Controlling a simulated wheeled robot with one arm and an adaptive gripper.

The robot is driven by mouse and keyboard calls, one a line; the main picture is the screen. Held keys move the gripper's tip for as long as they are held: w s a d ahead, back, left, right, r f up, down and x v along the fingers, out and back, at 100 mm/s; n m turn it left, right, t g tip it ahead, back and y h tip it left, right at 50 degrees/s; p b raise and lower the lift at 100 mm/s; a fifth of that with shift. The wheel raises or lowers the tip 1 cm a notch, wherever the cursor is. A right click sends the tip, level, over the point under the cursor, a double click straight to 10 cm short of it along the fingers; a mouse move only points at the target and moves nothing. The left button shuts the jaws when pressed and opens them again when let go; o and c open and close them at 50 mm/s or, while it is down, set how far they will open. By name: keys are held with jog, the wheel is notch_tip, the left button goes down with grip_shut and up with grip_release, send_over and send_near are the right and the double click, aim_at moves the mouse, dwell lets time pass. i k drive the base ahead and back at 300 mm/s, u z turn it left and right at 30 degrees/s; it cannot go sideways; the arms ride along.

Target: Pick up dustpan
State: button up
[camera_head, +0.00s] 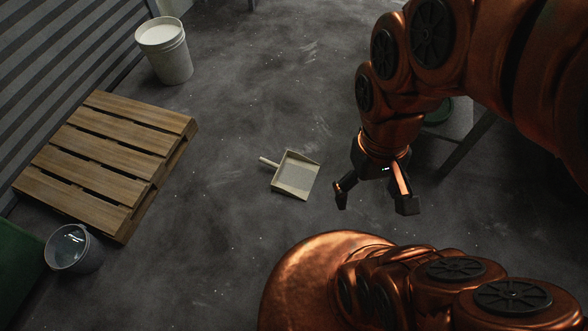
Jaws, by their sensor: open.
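A beige dustpan (295,176) lies on the dark floor near the middle of the head view. Its short handle (268,162) points to the upper left. My gripper (374,206) is open and empty, with its two fingers spread and pointing down. In the picture it is to the right of the dustpan and apart from it. How high the gripper is above the floor is hard to tell.
A wooden pallet (110,150) lies at the left. A white pail (165,52) stands behind it, and a grey bucket (73,248) stands at the lower left. A table-like frame (462,142) is partly hidden behind my arm. The floor around the dustpan is clear.

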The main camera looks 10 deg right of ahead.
aim_at(295, 175)
jog(key=u, duration=0.5)
jog(key=k, duration=0.6)
jog(key=u, duration=1.2)
jog(key=i, duration=1.75)
jog(key=z, duration=1)
jog(key=i, duration=0.6)
jog(key=z, duration=0.55)
